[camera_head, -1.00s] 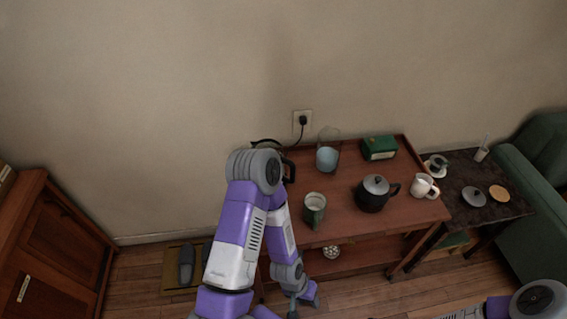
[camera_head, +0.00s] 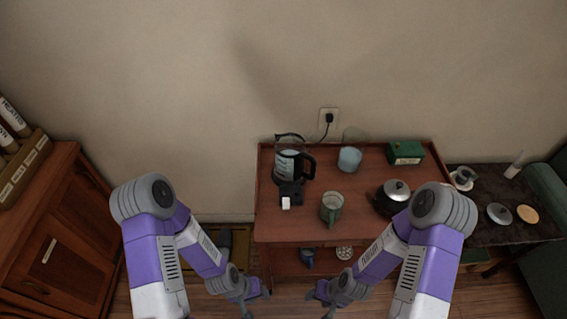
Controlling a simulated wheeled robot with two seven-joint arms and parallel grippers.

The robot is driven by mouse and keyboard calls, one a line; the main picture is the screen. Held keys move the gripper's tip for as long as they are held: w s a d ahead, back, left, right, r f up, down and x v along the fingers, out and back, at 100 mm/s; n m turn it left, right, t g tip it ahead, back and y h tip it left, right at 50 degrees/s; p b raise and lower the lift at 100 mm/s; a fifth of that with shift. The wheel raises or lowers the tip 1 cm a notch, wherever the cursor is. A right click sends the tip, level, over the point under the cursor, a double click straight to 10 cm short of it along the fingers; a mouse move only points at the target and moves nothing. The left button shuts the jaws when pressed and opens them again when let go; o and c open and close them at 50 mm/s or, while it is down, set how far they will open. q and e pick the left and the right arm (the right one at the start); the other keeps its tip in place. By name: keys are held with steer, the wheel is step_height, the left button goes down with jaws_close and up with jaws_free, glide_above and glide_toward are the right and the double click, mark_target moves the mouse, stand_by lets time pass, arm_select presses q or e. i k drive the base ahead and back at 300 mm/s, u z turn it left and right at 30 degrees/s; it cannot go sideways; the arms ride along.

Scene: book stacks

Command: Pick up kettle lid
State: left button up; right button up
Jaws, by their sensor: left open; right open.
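A dark round kettle (camera_head: 385,202) stands on the wooden cart, partly hidden by my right arm. Its silver lid (camera_head: 397,188) with a small knob sits on top. An electric kettle (camera_head: 289,164) with a black handle and clear body stands at the cart's left; a rim or raised lid shows at its top, and I cannot tell which. My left gripper (camera_head: 256,302) is open and empty, low in front of the cart's left side. My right gripper (camera_head: 318,302) is open and empty, low in front of the cart. Both are well away from the lid.
The wooden cart (camera_head: 310,229) also holds a green mug (camera_head: 332,208), a glass of bluish liquid (camera_head: 349,159) and a green box (camera_head: 406,152). A dark side table (camera_head: 480,235) with a grey disc (camera_head: 498,213) stands right. A cabinet (camera_head: 62,240) stands left.

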mark_target(498, 214)
steer(key=z, duration=2.1)
steer(key=i, duration=0.4)
steer(key=z, duration=0.85)
steer(key=i, duration=1.7)
steer(key=u, duration=0.8)
steer(key=i, duration=0.7)
steer(key=u, duration=0.6)
